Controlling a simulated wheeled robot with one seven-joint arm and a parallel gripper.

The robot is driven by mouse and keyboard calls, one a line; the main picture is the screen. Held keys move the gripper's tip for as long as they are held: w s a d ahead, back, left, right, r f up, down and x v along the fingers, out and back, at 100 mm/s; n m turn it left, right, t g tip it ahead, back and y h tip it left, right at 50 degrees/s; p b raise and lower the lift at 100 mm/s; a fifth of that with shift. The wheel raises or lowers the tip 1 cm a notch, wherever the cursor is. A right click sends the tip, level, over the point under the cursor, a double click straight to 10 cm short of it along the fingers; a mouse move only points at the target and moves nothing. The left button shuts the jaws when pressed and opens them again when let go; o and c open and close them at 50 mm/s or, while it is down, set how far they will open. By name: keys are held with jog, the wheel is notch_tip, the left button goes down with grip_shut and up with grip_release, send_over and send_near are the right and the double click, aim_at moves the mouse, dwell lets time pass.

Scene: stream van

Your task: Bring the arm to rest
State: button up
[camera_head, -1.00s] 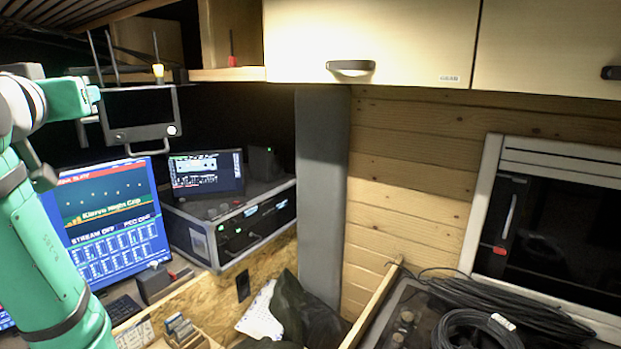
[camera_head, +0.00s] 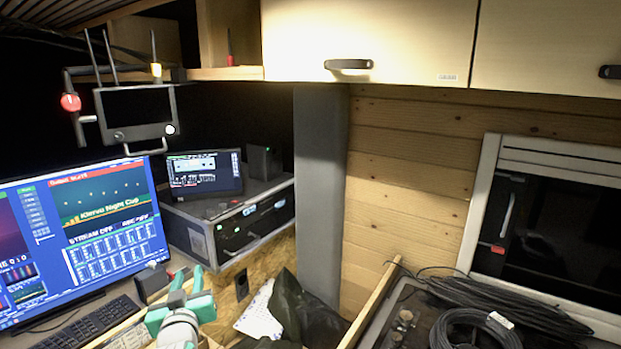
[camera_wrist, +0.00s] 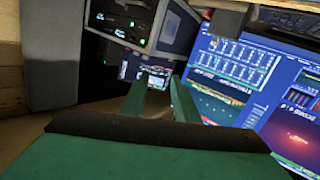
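My gripper (camera_head: 188,281) is low in the head view, in front of the desk, its green fingers pointing up in the picture. It also shows in the wrist view (camera_wrist: 158,82), where the two fingers stand apart with a gap between them. Nothing is seen held in it. Most of my arm is below the head view's lower edge.
A large monitor (camera_head: 110,212) and a keyboard (camera_head: 88,325) are left of my gripper. A black rack case (camera_head: 245,222) with a small screen (camera_head: 203,174) stands behind. Wooden cupboards (camera_head: 400,40) hang above. Coiled cables (camera_head: 475,330) lie at right.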

jog(key=s+d+f+m+h, duration=0.1)
jog(key=s+d+f, duration=0.5)
jog(key=f, duration=0.3)
jog(key=s+d+f, duration=0.6)
jog(key=f, duration=0.3)
jog(key=s+d+f+m+h, duration=0.1)
jog(key=s+d+f, duration=0.45)
jog(key=f, duration=0.35)
jog(key=s+d+f+m+g, duration=0.1)
jog(key=s+d+f, duration=0.15)
jog(key=s, duration=0.55)
jog(key=s+d+f, duration=0.2)
jog(key=s+d, duration=0.2)
jog(key=s, duration=0.4)
jog(key=s+d+r+m+h, duration=0.1)
jog(key=s+d+r, duration=0.1)
jog(key=s, duration=0.6)
jog(key=s+d+r+m+h, duration=0.1)
jog(key=s+d+r, duration=0.1)
jog(key=s, duration=0.6)
jog(key=shift+d+h, duration=0.3)
jog(key=shift+d, duration=0.1)
